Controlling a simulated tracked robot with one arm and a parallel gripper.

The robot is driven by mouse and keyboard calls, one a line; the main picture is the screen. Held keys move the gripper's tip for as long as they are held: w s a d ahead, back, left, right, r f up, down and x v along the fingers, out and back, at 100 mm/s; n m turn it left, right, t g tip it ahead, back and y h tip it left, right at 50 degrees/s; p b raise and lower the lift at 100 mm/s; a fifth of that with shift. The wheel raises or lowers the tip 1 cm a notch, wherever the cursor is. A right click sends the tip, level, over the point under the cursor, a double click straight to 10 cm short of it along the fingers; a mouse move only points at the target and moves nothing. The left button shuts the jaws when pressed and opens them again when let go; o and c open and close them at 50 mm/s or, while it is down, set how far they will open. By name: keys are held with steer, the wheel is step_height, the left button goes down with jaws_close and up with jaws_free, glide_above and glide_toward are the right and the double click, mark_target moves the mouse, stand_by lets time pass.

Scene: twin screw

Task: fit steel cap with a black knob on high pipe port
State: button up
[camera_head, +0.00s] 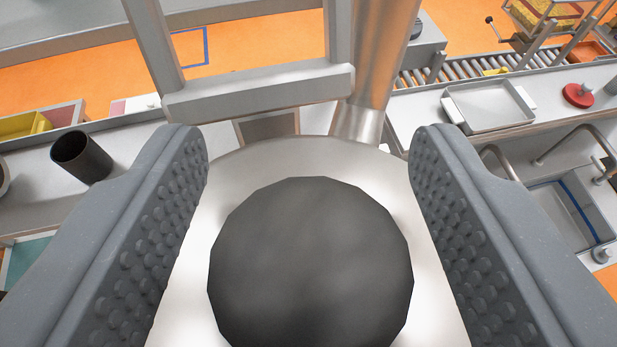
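A steel cap with a black knob fills the lower middle of the view. Its knob (310,265) is dark and many-sided, and its pale steel plate (300,155) shows around and beyond it. My gripper (310,155) has its two grey, studded fingers spread on either side of the cap. A pale gap shows between each finger and the knob. The plate reaches both fingers, but their contact with its edge is hidden. A steel pipe (380,60) stands upright just beyond the cap, right of centre. No port opening can be made out.
A grey frame (260,92) stands close behind the cap. A dark open cylinder (82,157) is on the left bench. At right are a tray (488,103), a red disc (577,95), a roller conveyor (480,65) and bent pipes (575,145). Orange floor shows beyond.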

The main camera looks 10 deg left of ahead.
steer(key=v, duration=0.8)
steer(key=shift+s, duration=0.1)
steer(key=p+v, duration=0.1)
steer(key=v, duration=0.4)
steer(key=shift+s+r+p, duration=0.1)
steer(key=shift+s+p, duration=0.15)
steer(key=shift+p, duration=0.1)
